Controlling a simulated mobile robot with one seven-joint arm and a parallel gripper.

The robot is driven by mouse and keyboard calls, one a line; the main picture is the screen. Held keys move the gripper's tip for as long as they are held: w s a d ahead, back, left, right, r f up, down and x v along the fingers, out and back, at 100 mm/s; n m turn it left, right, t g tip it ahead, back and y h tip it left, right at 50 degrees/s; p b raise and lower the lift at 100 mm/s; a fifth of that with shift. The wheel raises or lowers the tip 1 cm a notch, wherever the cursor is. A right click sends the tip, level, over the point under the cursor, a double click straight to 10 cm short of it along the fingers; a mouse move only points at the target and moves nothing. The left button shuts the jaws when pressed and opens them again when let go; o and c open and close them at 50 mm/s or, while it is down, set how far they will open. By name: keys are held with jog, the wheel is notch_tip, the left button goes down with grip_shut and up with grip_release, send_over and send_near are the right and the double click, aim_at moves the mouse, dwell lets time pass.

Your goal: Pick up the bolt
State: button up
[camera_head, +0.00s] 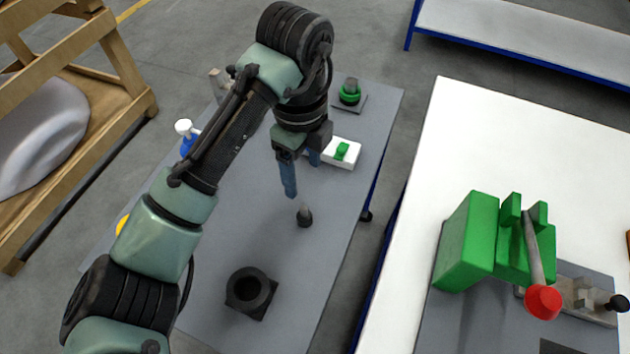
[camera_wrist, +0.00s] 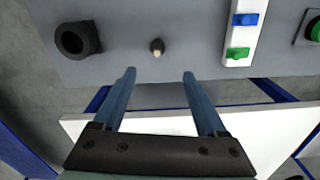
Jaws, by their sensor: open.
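The bolt (camera_head: 304,216) stands upright on the grey table, a small piece with a dark wide base and a paler, thin shaft pointing up. It also shows in the wrist view (camera_wrist: 157,47), beyond the fingertips and roughly centred between them. My gripper (camera_head: 301,178) is above the table, behind the bolt in the head view, with its blue fingers apart. In the wrist view the open gripper (camera_wrist: 159,72) has nothing between its fingers. The gripper does not appear to touch the bolt.
A black ring-shaped holder (camera_head: 249,290) stands at the table's near end. A white block with a green piece (camera_head: 342,151) is near my gripper; the wrist view also shows its blue piece (camera_wrist: 245,19). A green round part (camera_head: 350,95) sits farther back. A green fixture (camera_head: 497,240) occupies the white table.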

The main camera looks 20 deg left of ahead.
aim_at(303, 207)
jog(key=f+b, duration=0.1)
jog(key=f, duration=0.1)
jog(key=f+b, duration=0.1)
jog(key=f, duration=0.2)
jog(key=f+b, duration=0.1)
jog(key=f, duration=0.1)
jog(key=shift+s+f, duration=0.2)
jog(key=shift+s, duration=0.1)
jog(key=shift+f+b, duration=0.45)
jog(key=shift+f, duration=2.25)
grip_shut()
